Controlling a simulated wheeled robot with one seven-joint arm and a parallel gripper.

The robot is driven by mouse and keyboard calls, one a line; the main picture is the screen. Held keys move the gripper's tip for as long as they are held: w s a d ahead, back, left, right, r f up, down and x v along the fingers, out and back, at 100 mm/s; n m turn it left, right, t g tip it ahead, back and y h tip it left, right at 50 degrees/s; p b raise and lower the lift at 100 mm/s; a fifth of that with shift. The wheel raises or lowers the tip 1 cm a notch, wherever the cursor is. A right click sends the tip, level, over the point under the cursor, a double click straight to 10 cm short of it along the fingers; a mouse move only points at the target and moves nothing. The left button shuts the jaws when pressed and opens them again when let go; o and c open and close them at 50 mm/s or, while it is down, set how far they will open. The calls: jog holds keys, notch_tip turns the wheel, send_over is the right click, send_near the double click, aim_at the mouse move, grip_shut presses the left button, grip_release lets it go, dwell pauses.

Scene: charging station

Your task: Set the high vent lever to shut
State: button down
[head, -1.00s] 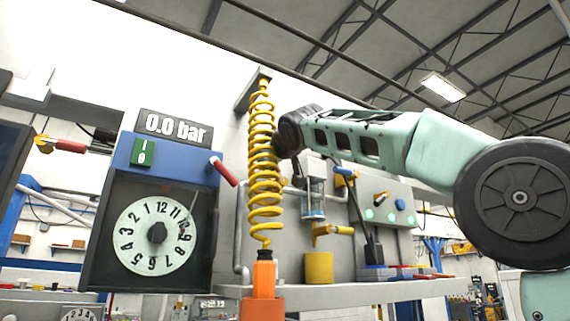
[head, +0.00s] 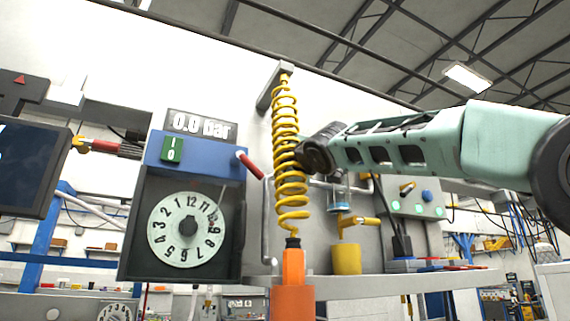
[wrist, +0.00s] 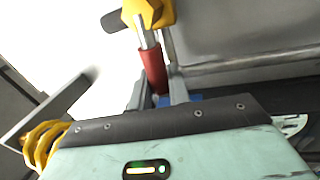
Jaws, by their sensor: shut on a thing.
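In the wrist view, a lever with a red grip (wrist: 152,68) and a bare metal stem runs up to a yellow valve body (wrist: 150,12). My gripper (wrist: 158,86) is shut on the red grip, with one finger on each side. In the head view, the dark wrist end of my arm (head: 318,157) is just right of the yellow coiled hose (head: 290,150). My fingers and the held lever are hidden there, so I cannot read the lever's setting from that view.
A blue-topped gauge box (head: 195,160) with a red lever (head: 250,164) and a round dial (head: 187,228) stands left of the hose. A second yellow valve with a red handle (head: 103,146) is further left. A grey shelf (head: 420,281) holds a yellow cup (head: 346,259).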

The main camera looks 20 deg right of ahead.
jog(key=shift+f+n, duration=0.35)
jog(key=shift+n, duration=0.35)
jog(key=shift+f, duration=0.1)
jog(key=c, duration=1.4)
grip_release()
jog(key=shift+o, duration=0.2)
jog(key=s+f+b, duration=0.3)
jog(key=s+b, duration=0.8)
jog(key=s, duration=0.6)
jog(key=shift+d+f+b, duration=0.15)
jog(key=shift+d+b, duration=0.15)
jog(key=shift+b, duration=0.05)
